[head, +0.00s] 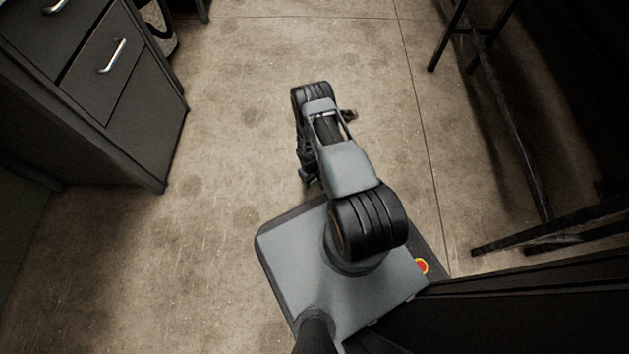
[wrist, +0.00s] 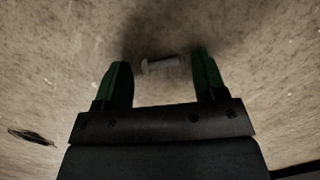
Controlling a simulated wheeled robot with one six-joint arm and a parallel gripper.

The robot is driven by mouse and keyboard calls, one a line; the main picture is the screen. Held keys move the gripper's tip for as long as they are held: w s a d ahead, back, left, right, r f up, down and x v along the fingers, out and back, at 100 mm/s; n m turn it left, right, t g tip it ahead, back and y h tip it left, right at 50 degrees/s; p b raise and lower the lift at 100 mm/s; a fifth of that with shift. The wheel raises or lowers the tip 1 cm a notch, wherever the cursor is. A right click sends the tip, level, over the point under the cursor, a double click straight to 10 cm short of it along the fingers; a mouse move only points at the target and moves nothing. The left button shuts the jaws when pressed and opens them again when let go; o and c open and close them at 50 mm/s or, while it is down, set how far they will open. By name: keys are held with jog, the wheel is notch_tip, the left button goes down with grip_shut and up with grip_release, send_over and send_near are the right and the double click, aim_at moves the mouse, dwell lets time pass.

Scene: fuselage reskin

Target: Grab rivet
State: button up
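A small pale grey rivet (wrist: 160,66) lies on the floor in the wrist view, on its side, a little ahead of the space between my fingertips. My gripper (wrist: 159,68) is open, with one green-padded finger on each side of the rivet and a gap to each. I cannot tell how high the fingertips are above the rivet. In the head view the rivet cannot be made out, and my arm hides most of the gripper.
A dark drawer cabinet (head: 120,100) stands at the left. A black metal frame (head: 500,120) stands at the right, with a dark panel at the lower right. The concrete floor (head: 235,120) between them is clear. A dark flat mark (wrist: 30,137) shows at the wrist view's left.

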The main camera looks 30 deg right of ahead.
jog(key=c, duration=0.9)
